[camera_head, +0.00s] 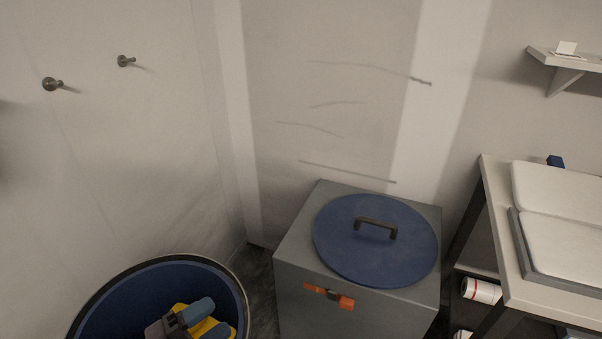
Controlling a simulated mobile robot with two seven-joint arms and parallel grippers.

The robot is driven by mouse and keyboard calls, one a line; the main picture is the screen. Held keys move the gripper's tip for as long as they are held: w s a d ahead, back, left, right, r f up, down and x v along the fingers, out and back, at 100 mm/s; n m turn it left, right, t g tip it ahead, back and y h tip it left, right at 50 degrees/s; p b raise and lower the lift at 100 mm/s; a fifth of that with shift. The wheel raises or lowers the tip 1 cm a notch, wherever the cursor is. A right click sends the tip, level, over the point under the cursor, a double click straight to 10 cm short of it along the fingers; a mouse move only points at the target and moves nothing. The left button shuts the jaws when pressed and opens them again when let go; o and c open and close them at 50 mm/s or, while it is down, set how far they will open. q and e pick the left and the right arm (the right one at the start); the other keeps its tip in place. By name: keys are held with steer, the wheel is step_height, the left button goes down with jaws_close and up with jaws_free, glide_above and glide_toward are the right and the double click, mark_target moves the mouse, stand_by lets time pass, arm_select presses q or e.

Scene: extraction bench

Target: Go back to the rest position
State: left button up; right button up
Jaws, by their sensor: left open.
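My left gripper (192,321) shows at the bottom left edge, over the mouth of a round blue-lined bin (112,297). Only a small part of it is in the picture, cut off by the lower edge. Its jaws are open. Yellow and grey-blue parts (201,307) show right at the gripper; I cannot tell whether they touch it or lie in the bin. My right gripper is out of view.
A grey box (296,256) with a round blue lid (335,243), black handle and orange latch (329,296) stands right of the bin. A bench (495,216) with white pads (565,245) is at right. Wall pegs (52,84) and a shelf (566,60) stick out.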

arm_select(q)
steer(key=s+a+f+n+y+p, duration=0.2)
steer(key=s+a+f+n+y, duration=0.3)
steer(key=n, duration=0.6)
steer(key=s+a+f+n+g+y+p, duration=0.1)
steer(key=s+a+f+n+y+p, duration=0.1)
steer(key=s+a+f+n+y, duration=0.4)
steer(key=s+n+y, duration=0.3)
steer(key=n+y, duration=0.1)
steer(key=n, duration=0.1)
steer(key=shift+s+a+f+n, duration=0.15)
steer(key=shift+s+a+n, duration=0.15)
steer(key=shift+n, duration=0.1)
